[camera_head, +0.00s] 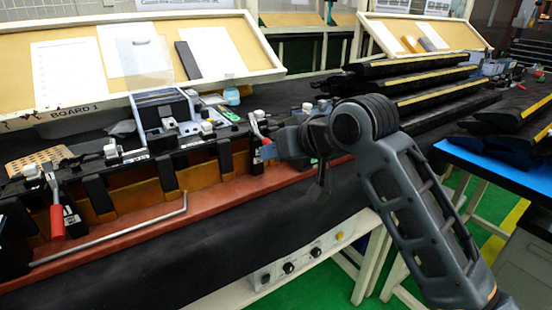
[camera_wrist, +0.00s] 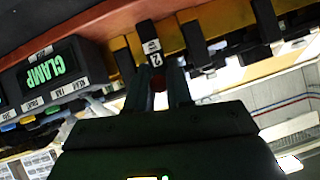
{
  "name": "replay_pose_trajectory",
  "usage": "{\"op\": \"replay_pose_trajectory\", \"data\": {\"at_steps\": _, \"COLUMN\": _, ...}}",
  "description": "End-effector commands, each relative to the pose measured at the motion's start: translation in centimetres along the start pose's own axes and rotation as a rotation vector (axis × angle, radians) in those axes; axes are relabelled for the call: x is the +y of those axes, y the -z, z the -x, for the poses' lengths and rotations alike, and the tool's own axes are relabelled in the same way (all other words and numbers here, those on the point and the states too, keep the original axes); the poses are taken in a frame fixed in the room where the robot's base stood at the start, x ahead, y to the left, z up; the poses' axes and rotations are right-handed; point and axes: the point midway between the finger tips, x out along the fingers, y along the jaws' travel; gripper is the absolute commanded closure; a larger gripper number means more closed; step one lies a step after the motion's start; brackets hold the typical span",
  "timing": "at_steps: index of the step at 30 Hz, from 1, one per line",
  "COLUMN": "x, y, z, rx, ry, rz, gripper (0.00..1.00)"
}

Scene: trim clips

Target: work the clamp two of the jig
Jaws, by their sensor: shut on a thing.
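The jig is a long rail with orange-brown panels and black uprights (camera_head: 168,170), set above a red front edge on the bench. Clamp two (camera_head: 256,126) has a pale lever with a red handle and stands near the jig's right part. In the wrist view its black block with a white "2" label (camera_wrist: 151,48) is just beyond my fingers. My gripper (camera_head: 270,150) is at clamp two. In the wrist view its fingers (camera_wrist: 167,84) are shut on the red handle (camera_wrist: 158,83), which is mostly hidden between them. Another clamp (camera_head: 55,205) at the left has its red handle hanging down.
A bent metal rod (camera_head: 120,232) lies along the jig's front edge. A box labelled CLAMP (camera_wrist: 50,70) is at the left of the wrist view. Stacked dark trim parts (camera_head: 430,85) lie right of the jig. The dark bench front (camera_head: 215,240) is clear.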

Motion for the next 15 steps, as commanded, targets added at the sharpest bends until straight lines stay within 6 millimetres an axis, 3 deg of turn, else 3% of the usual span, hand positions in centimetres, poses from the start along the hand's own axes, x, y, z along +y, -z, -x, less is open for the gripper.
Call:
{"op": "replay_pose_trajectory", "data": {"at_steps": 3, "x": 0.4, "y": -1.2, "z": -0.8, "rx": 0.086, "ry": 0.011, "rz": 0.007, "gripper": 1.00}}
{"op": "replay_pose_trajectory", "data": {"at_steps": 15, "x": 0.6, "y": -1.6, "z": -1.6, "rx": 0.255, "ry": 0.037, "rz": 0.030, "gripper": 1.00}}
